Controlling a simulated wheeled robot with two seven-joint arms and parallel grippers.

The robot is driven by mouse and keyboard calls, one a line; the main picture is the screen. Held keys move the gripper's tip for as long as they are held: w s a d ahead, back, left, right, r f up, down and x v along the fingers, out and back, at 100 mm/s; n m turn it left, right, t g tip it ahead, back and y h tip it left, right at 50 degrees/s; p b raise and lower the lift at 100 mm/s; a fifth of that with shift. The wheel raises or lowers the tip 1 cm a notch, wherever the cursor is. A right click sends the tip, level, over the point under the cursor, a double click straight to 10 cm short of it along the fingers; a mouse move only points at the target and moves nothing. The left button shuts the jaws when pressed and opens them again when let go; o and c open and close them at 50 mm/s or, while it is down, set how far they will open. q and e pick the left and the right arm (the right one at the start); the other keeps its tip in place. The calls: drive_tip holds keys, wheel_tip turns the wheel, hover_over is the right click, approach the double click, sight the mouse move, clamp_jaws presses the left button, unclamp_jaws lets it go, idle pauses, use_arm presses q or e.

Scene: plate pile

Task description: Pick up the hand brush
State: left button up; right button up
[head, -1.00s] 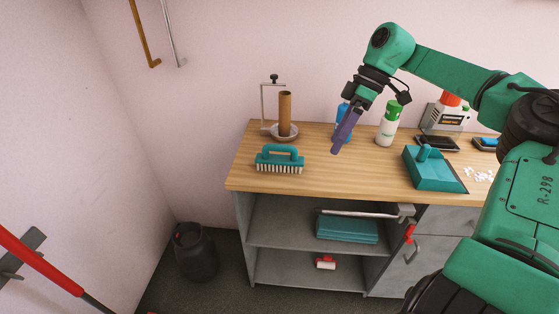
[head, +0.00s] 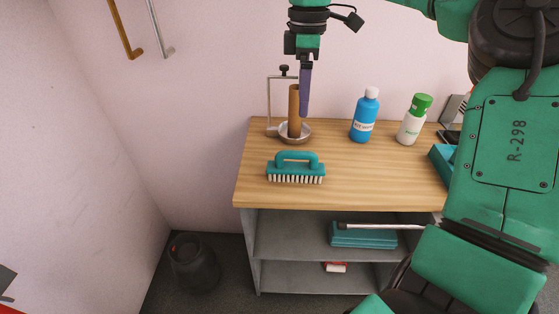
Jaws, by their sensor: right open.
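The hand brush (head: 296,169) is teal with an arched handle and white bristles. It stands bristles down on the wooden worktop (head: 340,190), near the left front part. My right gripper (head: 304,112) hangs down from above, behind the brush in the picture, over the paper roll holder. Its purple fingers point down and overlap the brown roll in the picture; I see them edge-on. It is open and apart from the brush. My left gripper is not in view.
A brown cardboard roll (head: 294,108) stands on a holder with a round metal base (head: 290,137), just behind the brush. A blue bottle (head: 365,116) and a white bottle with a green cap (head: 414,120) stand to the right. The worktop in front of the bottles is clear.

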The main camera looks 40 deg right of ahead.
wheel_tip(320, 180, down, 7)
drive_tip(key=b, duration=0.6)
drive_tip(key=shift+s, duration=0.1)
drive_tip(key=shift+f, duration=0.3)
hover_over(296, 166)
drive_tip(key=f, duration=0.5)
drive_tip(key=shift+s+f, duration=0.25)
drive_tip(key=shift+f, duration=0.1)
drive_tip(key=f+p, duration=0.1)
drive_tip(key=f, duration=0.7)
drive_tip(key=shift+w, duration=0.2)
clamp_jaws()
drive_tip(key=shift+r, duration=0.6)
use_arm(q)
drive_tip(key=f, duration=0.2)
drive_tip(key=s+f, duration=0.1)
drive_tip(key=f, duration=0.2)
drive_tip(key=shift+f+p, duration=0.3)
drive_tip(key=shift+p, duration=0.05)
use_arm(e)
wheel_tip(296, 166, up, 19)
